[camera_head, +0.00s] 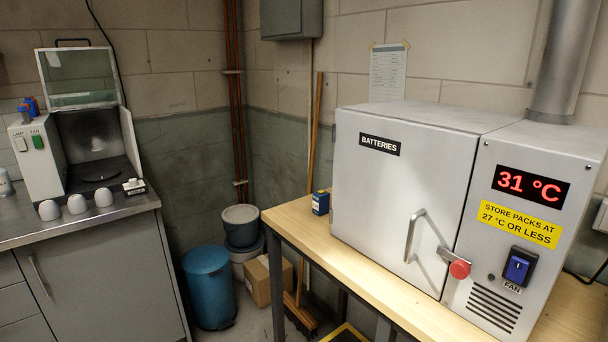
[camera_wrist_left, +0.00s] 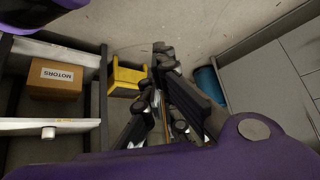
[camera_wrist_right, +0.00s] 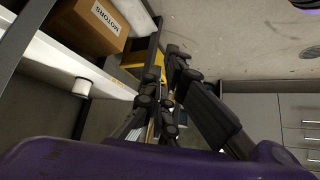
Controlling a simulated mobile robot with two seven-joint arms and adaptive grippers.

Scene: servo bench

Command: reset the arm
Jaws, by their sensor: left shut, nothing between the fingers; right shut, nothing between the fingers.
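My left gripper (camera_wrist_left: 160,65) shows in the left wrist view with its dark fingers together and nothing between them. It hangs over the floor, beside a yellow step stool (camera_wrist_left: 125,80). My right gripper (camera_wrist_right: 165,75) shows in the right wrist view, also shut and empty, with the yellow stool (camera_wrist_right: 138,60) just left of its fingers. Neither gripper shows in the head view, so both are apart from the bench and the battery cabinet there.
A grey battery cabinet (camera_head: 385,200) reading 31 °C stands shut on a wooden bench (camera_head: 290,225) at right. A steel counter (camera_head: 80,222) stands left. A blue bin (camera_head: 208,290) is on the floor between. A MOTORS box (camera_wrist_left: 55,80) sits on a shelf.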

